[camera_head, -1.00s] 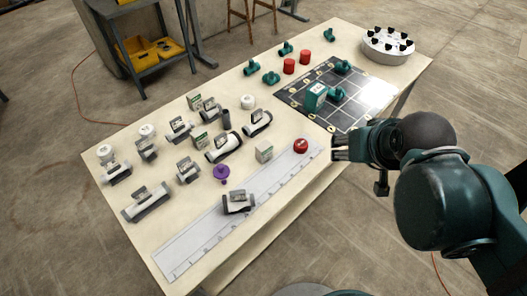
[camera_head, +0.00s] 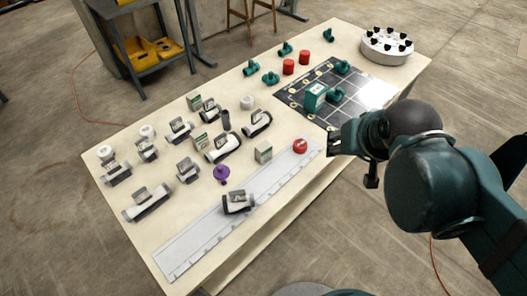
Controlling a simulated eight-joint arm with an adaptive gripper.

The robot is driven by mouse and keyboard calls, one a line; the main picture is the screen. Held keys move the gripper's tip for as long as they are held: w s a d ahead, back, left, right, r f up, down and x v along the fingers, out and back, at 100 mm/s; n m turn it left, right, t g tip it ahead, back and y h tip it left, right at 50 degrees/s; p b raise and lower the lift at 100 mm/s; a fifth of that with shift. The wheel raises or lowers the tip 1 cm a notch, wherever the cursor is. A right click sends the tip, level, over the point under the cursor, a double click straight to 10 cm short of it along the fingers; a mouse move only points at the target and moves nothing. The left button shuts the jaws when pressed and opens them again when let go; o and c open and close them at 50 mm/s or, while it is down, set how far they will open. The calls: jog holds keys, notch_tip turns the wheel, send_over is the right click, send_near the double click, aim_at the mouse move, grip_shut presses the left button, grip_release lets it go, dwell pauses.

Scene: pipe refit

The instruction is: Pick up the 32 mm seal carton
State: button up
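Several small cartons stand on the table, and their size print is too small to read, so I cannot tell which is the 32 mm one. One pale carton (camera_head: 263,153) stands near the ruler strip. Another, white and green (camera_head: 195,102), is at the back left. A third (camera_head: 200,141) stands beside a white pipe piece. My gripper (camera_head: 334,144) is over the table's right front edge, right of the red cap, apart from all cartons. Its finger gap is not clear.
White pipe fittings with grey labelled clips (camera_head: 223,147) crowd the left half. A purple part (camera_head: 222,174), a red cap (camera_head: 300,146) and a long ruler strip (camera_head: 200,236) lie in front. The dark grid mat (camera_head: 350,122) and a round white holder (camera_head: 386,50) are right.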

jog(key=w+a+f+m+g+h+p, duration=0.1)
jog(key=w+a+m+p, duration=0.15)
jog(key=a, duration=0.25)
jog(key=w+a+f+m+g+p, duration=0.1)
jog(key=w+a+m+g, duration=0.1)
jog(key=w+a, duration=0.3)
jog(key=m+h+p, duration=0.2)
jog(key=m+p, duration=0.1)
jog(key=m, duration=0.2)
send_over(263, 147)
jog(key=s+a, duration=0.1)
jog(key=shift+n+g, duration=0.25)
jog(key=shift+g, duration=0.05)
jog(key=f, duration=0.4)
jog(key=shift+s+f, duration=0.1)
jog(key=shift+s, duration=0.1)
jog(key=shift+a+f+h, duration=0.3)
jog(key=shift+a+f, duration=0.05)
jog(key=shift+a, duration=0.25)
jog(key=shift+b+x, duration=0.55)
jog(key=shift+x, duration=0.7)
jog(key=shift+b+x, duration=1)
jog(key=shift+x, duration=1.6)
jog(key=shift+s, duration=0.15)
